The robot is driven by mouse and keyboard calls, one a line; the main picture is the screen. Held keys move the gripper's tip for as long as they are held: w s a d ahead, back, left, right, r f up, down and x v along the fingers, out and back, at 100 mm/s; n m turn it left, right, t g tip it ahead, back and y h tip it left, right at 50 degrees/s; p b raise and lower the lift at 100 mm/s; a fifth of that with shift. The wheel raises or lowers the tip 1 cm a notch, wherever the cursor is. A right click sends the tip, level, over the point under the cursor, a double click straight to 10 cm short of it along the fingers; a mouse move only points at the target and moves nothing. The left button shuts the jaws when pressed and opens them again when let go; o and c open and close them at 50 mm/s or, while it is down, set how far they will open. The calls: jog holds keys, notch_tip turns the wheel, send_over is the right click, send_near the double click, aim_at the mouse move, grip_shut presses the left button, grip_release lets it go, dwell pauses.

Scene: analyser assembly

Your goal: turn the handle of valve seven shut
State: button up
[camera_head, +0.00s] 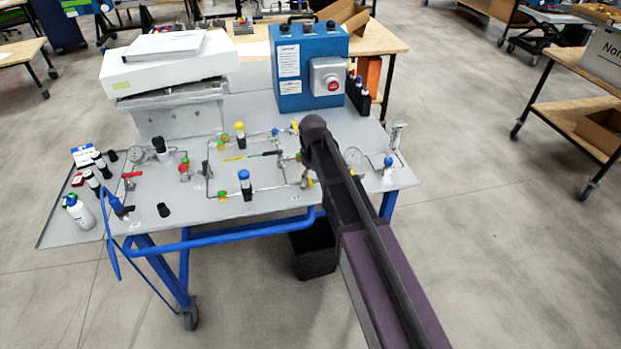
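A grey panel table (260,205) carries thin metal piping with several small valves. I see a red handle (131,175) at the left, a blue-capped part (244,178) near the front, a yellow-capped part (239,128) near the middle, and a yellow handle (295,125) beside my arm. The number labels are too small to read, so I cannot tell which is valve seven or how its handle stands. My arm reaches from the lower right over the table's right part and covers some piping. My gripper is hidden behind it.
A blue box (308,70) with a red button stands at the back. A white box (170,68) with papers is at the back left. Gauges (352,155) stand on the panel. Bottles (78,210) stand at the left edge. A black bin (314,250) is below.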

jog(key=n, duration=0.1)
jog(key=w+n, duration=0.1)
jog(key=n, duration=0.1)
jog(key=d+n, duration=0.1)
jog(key=n, duration=0.1)
jog(key=shift+w, duration=0.25)
notch_tip(320, 180, up, 14)
jog(key=p, duration=1.4)
jog(key=s+d+f+m+b, duration=0.6)
jog(key=s+d, duration=0.4)
jog(key=s+d+f+m+b, duration=0.6)
jog(key=s+d+m, duration=0.1)
jog(key=s+d, duration=0.2)
jog(key=shift+s+d, duration=0.35)
jog(key=shift+s, duration=0.05)
jog(key=w+a+r+n+p, duration=0.5)
jog(key=w+a+r+p, duration=0.1)
jog(key=w+a, duration=0.3)
jog(key=w+a+r+n+p, duration=0.5)
jog(key=w+a, duration=0.5)
jog(key=a, duration=0.1)
jog(key=shift+r+p, duration=0.4)
